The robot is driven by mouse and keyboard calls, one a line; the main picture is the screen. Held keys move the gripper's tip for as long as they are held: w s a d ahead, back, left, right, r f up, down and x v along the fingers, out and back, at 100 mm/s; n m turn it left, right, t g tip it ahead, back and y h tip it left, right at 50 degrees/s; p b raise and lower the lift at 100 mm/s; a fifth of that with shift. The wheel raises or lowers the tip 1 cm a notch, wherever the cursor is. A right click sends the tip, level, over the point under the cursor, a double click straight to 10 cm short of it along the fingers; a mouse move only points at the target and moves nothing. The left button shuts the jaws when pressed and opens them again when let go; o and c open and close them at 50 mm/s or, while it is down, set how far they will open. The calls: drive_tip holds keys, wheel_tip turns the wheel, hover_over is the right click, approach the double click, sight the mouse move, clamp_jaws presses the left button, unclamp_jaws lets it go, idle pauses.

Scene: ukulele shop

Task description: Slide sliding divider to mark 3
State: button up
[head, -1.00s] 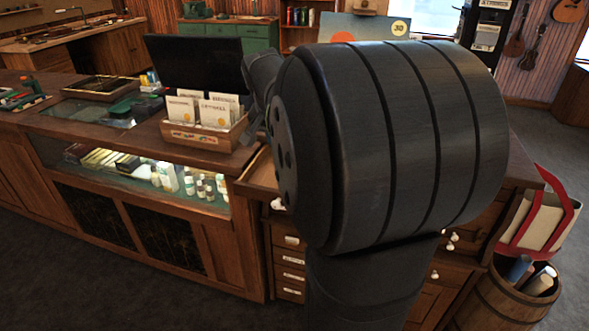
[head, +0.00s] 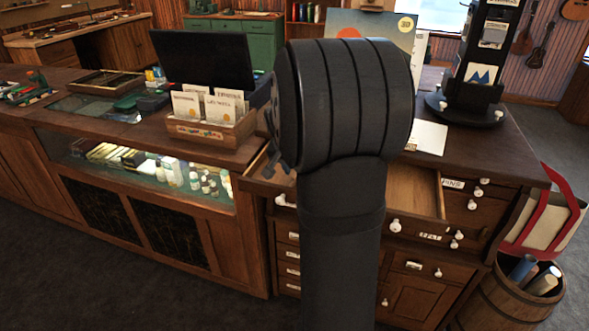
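A wide wooden drawer (head: 415,188) stands open in the cabinet. My dark arm crosses in front of it and hides its middle. Bare wooden inside shows to the right of my arm, and a small part shows to the left. I cannot make out the sliding divider or any numbered marks; the hidden part lies behind my arm. Small dark parts of my gripper (head: 279,158) show at the left edge of my arm, above the drawer's left end. Its fingertips are too hidden to tell whether they are open or shut.
A wooden card box (head: 212,132) and dark screen (head: 203,60) stand on the counter to the left. A black display stand (head: 480,70) stands on the cabinet top at right. A barrel with rolls (head: 512,299) and a red-edged rack (head: 545,220) stand on the floor at right.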

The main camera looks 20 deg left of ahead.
clamp_jaws()
drive_tip(key=d, duration=1.7)
unclamp_jaws()
drive_tip(key=shift+r, duration=0.1)
drive_tip(key=v, duration=1.7)
drive_tip(key=shift+s, duration=0.15)
